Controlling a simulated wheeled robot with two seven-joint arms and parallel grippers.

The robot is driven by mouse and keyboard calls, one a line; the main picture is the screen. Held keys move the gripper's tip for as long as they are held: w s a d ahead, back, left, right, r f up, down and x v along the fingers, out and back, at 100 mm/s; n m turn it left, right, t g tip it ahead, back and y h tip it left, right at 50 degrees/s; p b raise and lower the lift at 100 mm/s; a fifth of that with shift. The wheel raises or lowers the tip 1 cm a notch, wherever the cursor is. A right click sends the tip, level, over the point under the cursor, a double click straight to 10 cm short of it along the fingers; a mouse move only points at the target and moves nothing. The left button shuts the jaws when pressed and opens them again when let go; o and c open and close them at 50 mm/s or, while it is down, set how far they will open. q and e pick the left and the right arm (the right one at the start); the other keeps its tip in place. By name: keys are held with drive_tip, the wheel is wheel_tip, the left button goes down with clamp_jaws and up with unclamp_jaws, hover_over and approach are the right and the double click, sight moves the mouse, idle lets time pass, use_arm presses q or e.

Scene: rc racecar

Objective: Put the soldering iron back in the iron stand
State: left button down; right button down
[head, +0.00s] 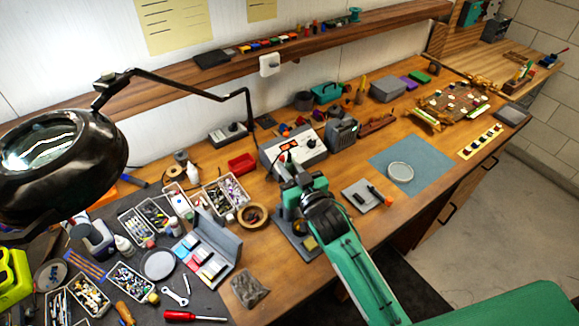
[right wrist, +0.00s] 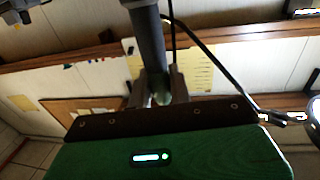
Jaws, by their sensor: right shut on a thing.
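My right gripper (head: 294,186) is over the wooden bench, just in front of the grey soldering station (head: 292,150). In the right wrist view, its two fingers (right wrist: 162,86) are shut on a dark grey cylindrical handle (right wrist: 148,38), which I take as the soldering iron. A black cable (right wrist: 196,48) runs near it. The iron's tip is not clear to see. A grey base with a yellow sponge (head: 310,243), likely the iron stand, lies beneath and beside the gripper, partly hidden by my right arm. My left gripper is not in view.
A wooden ring dish (head: 253,215) and a grey open case (head: 210,245) stand left of the gripper. A small grey tray (head: 362,196) and a blue mat (head: 410,160) lie to the right. A magnifier lamp (head: 60,150) overhangs the left, with its arm above the bench.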

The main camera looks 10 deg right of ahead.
drive_tip(key=shift+f+b, duration=1.3)
drive_tip(key=shift+f, duration=0.75)
drive_tip(key=c, duration=0.8)
unclamp_jaws()
drive_tip(key=shift+s, duration=0.1)
drive_tip(key=s+d+r+p, duration=0.1)
drive_tip(key=s+r+p, duration=0.1)
drive_tip(key=s+p, duration=0.2)
drive_tip(key=shift+v, duration=1.35)
